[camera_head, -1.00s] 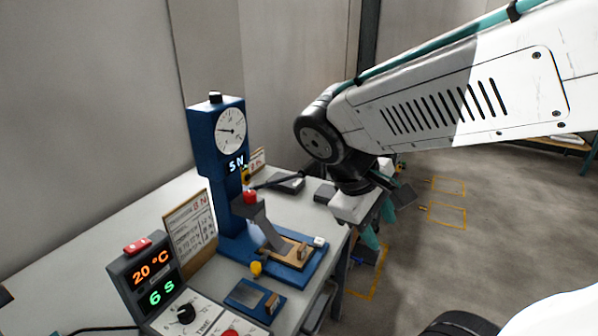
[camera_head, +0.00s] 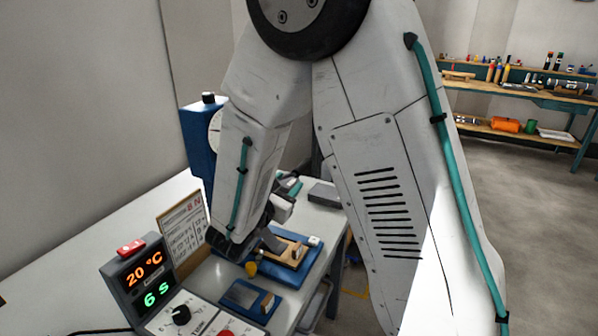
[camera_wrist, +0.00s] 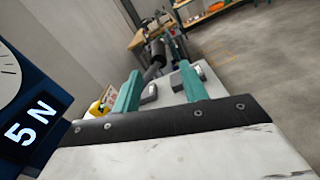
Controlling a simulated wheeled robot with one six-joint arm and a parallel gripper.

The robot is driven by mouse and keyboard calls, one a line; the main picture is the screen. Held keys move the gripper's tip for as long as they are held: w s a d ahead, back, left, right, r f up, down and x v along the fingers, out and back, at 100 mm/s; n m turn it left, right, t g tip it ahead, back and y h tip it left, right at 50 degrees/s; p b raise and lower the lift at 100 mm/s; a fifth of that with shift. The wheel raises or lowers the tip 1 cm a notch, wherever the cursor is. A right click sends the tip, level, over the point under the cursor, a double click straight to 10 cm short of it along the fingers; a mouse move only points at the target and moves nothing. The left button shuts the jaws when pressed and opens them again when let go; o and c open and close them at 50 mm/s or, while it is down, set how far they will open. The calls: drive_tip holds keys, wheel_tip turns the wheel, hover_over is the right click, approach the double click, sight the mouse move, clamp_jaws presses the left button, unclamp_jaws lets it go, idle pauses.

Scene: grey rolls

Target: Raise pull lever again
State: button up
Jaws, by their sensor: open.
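The blue test machine (camera_head: 198,140) stands on the bench, mostly hidden behind my arm in the head view. Its display (camera_wrist: 33,128) reads 5 N at the left of the wrist view. A black rod with a thick cylindrical grip (camera_wrist: 156,52) shows beyond my fingers in the wrist view; it looks like the pull lever. My gripper (camera_wrist: 162,88) has its two teal fingers spread apart, with nothing held between them. The black grip lies ahead of the fingertips, apart from them. In the head view the gripper is largely hidden behind my arm, beside the machine.
A control box (camera_head: 140,270) shows 20 °C and 6 s at the front left. A small blue plate (camera_head: 248,298) lies in front of the machine's base. A printed card (camera_head: 183,228) stands beside the machine. Floor to the right is open; a workbench (camera_head: 540,98) stands far back.

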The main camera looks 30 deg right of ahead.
sight(294, 177)
drive_tip(key=x, duration=0.7)
drive_tip(key=shift+w+d, duration=0.2)
drive_tip(key=shift+w, duration=0.1)
clamp_jaws()
